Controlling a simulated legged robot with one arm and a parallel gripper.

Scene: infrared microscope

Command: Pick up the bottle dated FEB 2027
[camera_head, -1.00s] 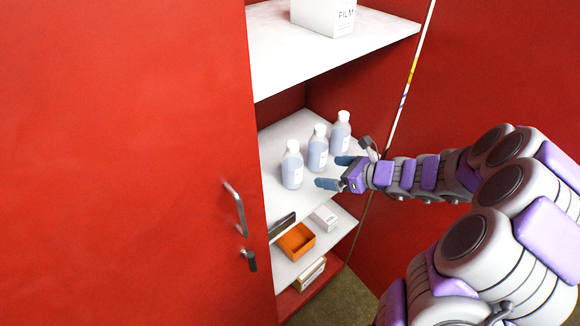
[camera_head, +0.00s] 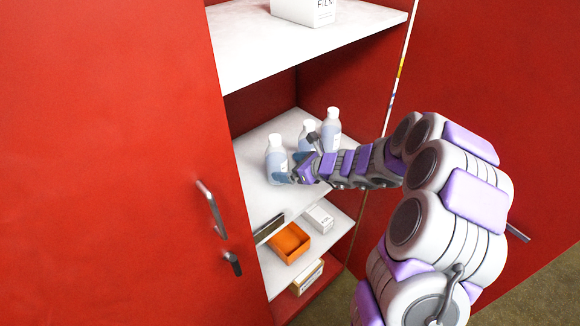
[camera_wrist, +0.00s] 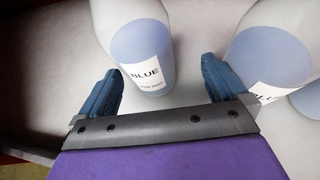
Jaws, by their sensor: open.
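Three white-capped bottles with blue contents stand upright in a row on the middle shelf: a left bottle (camera_head: 276,160), a middle bottle (camera_head: 306,133) partly hidden by my arm, and a right bottle (camera_head: 331,130). My gripper (camera_head: 287,169) is at the left bottle. In the wrist view my gripper (camera_wrist: 160,88) is open, and the lower part of one bottle (camera_wrist: 137,42) stands between and just beyond its fingers. Its label reads BLUE with a smaller, blurred date line that may end in 2027. Another bottle (camera_wrist: 268,58) is close by the right finger; its date is not readable.
The shelf (camera_head: 256,204) is inside a red cabinet with an open red door (camera_head: 110,160) at left. An upper shelf (camera_head: 300,42) holds a white FILM box (camera_head: 303,10). A lower shelf holds an orange tray (camera_head: 290,243), a small white box (camera_head: 319,217) and a dark item.

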